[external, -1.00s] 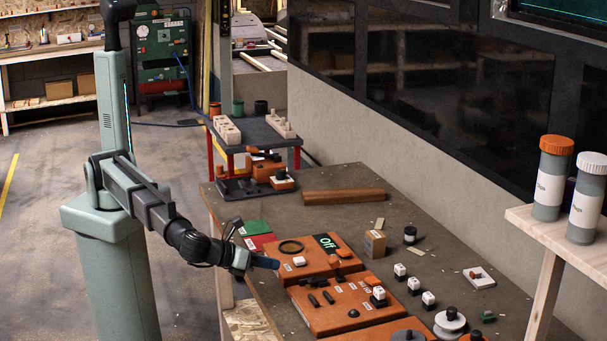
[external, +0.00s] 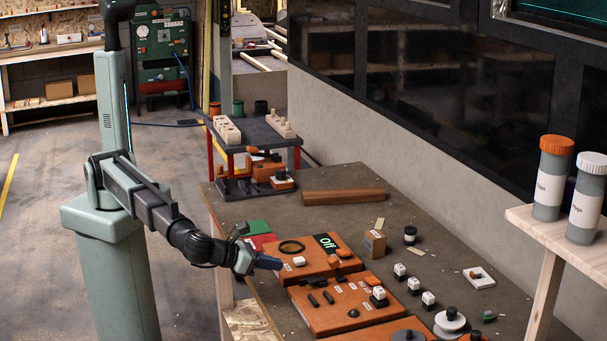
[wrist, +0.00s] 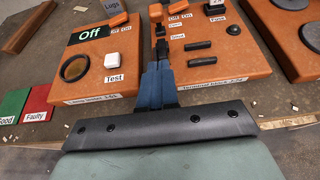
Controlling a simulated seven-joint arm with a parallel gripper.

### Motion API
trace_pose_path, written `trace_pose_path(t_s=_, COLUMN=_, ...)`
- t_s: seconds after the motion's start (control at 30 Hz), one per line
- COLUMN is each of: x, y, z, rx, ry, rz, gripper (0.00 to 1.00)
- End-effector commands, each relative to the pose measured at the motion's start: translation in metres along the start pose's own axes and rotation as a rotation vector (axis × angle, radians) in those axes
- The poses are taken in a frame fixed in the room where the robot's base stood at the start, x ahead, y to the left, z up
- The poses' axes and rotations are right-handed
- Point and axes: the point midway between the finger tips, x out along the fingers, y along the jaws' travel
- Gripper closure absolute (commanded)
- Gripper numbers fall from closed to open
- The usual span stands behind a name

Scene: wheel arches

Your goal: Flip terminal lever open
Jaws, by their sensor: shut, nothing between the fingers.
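The orange terminal block panel (external: 345,317) lies on the workbench, with black parts along its upper left edge. In the wrist view the panel (wrist: 250,62) is at the right, and a narrow black lever-like part (wrist: 161,47) runs along its left side just beyond my fingertips. An orange piece (wrist: 155,12) shows at its far end. My gripper (external: 278,264) has blue fingers, shut and empty, at the panel's left side. In the wrist view my gripper (wrist: 158,68) points at the black part; I cannot tell whether they touch.
An orange test panel (external: 318,264) with an "Off" display (external: 326,243) and a white button (wrist: 112,60) sits beside the terminal panel. Green (wrist: 12,104) and red (wrist: 38,104) plates lie left. Several small white-topped parts and a cardboard box (external: 374,243) stand further right.

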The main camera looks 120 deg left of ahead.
Motion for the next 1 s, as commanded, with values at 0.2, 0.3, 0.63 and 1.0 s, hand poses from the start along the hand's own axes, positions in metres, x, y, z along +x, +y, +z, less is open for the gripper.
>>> trace_pose_path(t_s=0.2, x=0.034, y=-0.001, z=0.000, rx=0.000, ry=0.001, rz=0.003, gripper=1.00)
trace_pose_path(t_s=0.3, x=0.052, y=-0.001, z=0.000, rx=-0.001, ry=0.001, rz=0.003, gripper=1.00)
trace_pose_path(t_s=0.63, x=0.102, y=-0.001, z=0.010, rx=-0.003, ry=0.000, rz=0.002, gripper=1.00)
trace_pose_path(t_s=1.0, x=0.119, y=0.000, z=0.028, rx=-0.002, ry=0.001, rz=0.000, gripper=1.00)
